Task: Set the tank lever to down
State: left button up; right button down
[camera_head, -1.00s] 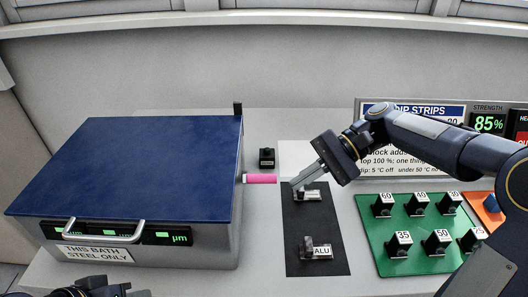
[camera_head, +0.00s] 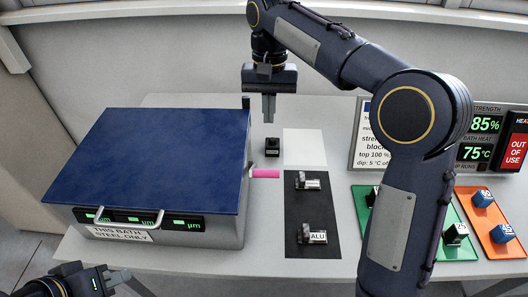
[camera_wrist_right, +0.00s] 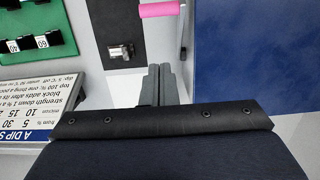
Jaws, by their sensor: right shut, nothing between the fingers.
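The tank (camera_head: 160,165) is a grey box with a closed dark blue lid, labelled for steel only. Its lever has a pink grip (camera_head: 265,173) that sticks out sideways from the tank's right wall. The grip also shows at the top of the right wrist view (camera_wrist_right: 158,9). My right gripper (camera_head: 269,108) points down behind the pink grip, apart from it, with its fingers together and empty; they also show in the wrist view (camera_wrist_right: 160,85). My left gripper (camera_head: 116,281) is at the bottom left, in front of the tank; its finger gap is unclear.
A small black block (camera_head: 272,146) stands behind the pink grip. A black mat (camera_head: 305,215) with two metal pieces, one labelled ALU, and a white square (camera_head: 304,147) lie to the right.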

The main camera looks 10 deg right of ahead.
jog(key=s+a+f, duration=0.1)
jog(key=s+f, duration=0.3)
jog(key=f, duration=0.6)
jog(key=shift+s+a, duration=0.1)
jog(key=s+a+f+t+h+b, duration=0.1)
jog(key=s+f+t+b, duration=0.3)
jog(key=b, duration=0.7)
notch_tip(320, 180, down, 2)
jog(key=shift+s+a, duration=0.35)
jog(key=shift+s, duration=0.45)
